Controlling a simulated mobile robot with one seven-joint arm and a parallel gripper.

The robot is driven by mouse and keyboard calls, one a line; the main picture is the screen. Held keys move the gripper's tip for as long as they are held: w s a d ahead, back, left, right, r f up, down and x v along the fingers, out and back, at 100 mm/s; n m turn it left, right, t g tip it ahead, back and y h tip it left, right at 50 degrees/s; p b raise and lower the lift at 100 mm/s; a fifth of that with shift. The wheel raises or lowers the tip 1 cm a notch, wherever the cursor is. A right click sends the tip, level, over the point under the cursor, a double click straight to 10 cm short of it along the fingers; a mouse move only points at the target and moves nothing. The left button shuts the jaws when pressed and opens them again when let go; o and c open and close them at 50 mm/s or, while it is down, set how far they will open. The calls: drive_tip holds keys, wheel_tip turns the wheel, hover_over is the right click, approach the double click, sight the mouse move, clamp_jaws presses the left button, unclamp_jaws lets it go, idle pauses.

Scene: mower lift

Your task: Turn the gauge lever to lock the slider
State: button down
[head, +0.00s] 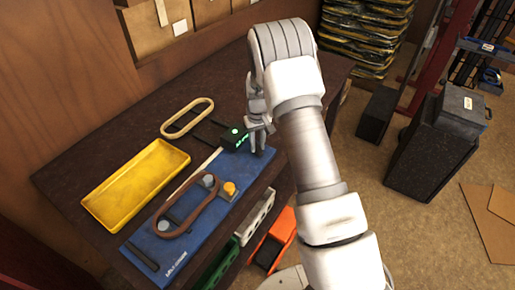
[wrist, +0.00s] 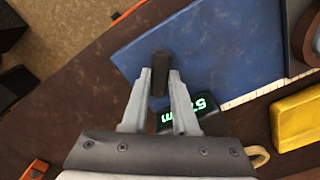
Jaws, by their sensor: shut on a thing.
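The blue gauge board (head: 215,192) lies on the dark bench, with a brown belt (head: 160,218) looped over its posts. The black slider (head: 236,139) with a green lit readout sits at the board's far end; its readout also shows in the wrist view (wrist: 192,113), partly hidden by a finger. The dark gauge lever (wrist: 161,72) stands between my fingertips in the wrist view. My gripper (head: 261,128) is shut on the lever, over the far right end of the board; the lever's base is hard to make out.
A yellow tray (head: 98,205) and a loose tan belt (head: 187,117) lie left of the board. Orange (head: 273,243) and grey parts sit along the bench's near right side. Dark boxes (head: 437,150) stand on the floor at right.

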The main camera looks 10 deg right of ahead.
sight(258, 147)
drive_tip(key=m+b, duration=0.2)
drive_tip(key=m, duration=0.3)
drive_tip(key=shift+m, duration=0.3)
drive_tip(key=m+b, duration=0.1)
drive_tip(key=m, duration=0.4)
idle(0.4)
drive_tip(key=c, duration=0.7)
unclamp_jaws()
wheel_tip(258, 147, up, 18)
drive_tip(key=shift+f, duration=0.25)
drive_tip(key=shift+r, duration=0.1)
